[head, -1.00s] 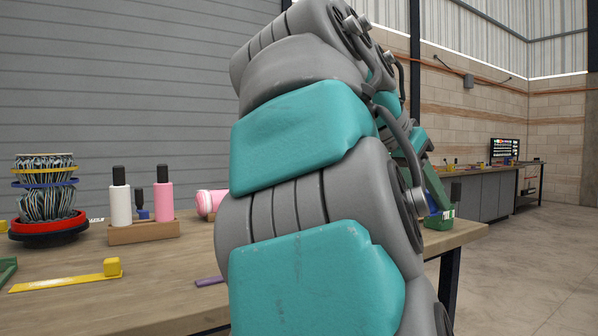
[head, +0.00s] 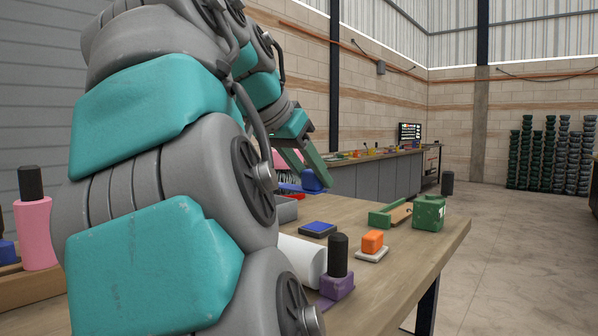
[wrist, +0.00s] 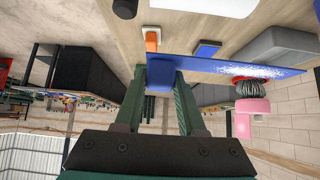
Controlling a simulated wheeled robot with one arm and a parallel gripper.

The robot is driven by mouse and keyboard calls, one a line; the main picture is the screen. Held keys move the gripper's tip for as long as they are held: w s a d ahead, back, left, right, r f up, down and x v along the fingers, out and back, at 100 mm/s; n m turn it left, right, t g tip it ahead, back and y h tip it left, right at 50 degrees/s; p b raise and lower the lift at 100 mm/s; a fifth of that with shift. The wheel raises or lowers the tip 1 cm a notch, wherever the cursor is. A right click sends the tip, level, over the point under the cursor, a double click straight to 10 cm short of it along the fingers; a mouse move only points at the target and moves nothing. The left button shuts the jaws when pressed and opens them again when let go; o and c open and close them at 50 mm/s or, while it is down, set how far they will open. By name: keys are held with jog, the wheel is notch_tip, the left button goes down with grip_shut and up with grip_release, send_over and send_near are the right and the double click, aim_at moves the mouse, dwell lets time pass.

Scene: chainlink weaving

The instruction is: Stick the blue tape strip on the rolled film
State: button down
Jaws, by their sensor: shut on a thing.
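My gripper (head: 308,162) has green fingers and is shut on the blue block-like tab of the blue tape strip (head: 290,187). In the wrist view my gripper (wrist: 160,72) grips that tab, and the long flat blue strip (wrist: 235,68) extends to the right, clear of the table. A white roll (head: 303,256), which looks like the rolled film, lies on the table in the head view, partly hidden by my arm. It also shows in the wrist view (wrist: 205,5), cut off by the top edge. The strip is apart from the roll.
A purple block with a black post (head: 337,280) stands beside the white roll. An orange block on a white base (head: 372,243), a dark blue pad (head: 318,229), a green holder (head: 385,216) and a green box (head: 429,212) are nearby. The table's right edge (head: 440,262) is clear.

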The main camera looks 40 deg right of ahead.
aim_at(311, 246)
jog(key=shift+a, duration=0.1)
jog(key=shift+s+f, duration=0.1)
jog(key=shift+f, duration=0.05)
jog(key=shift+f+b, duration=2.95)
jog(key=shift+f, duration=1)
jog(key=shift+f, duration=0.2)
jog(key=shift+c, duration=2.1)
grip_release()
jog(key=shift+r, duration=0.1)
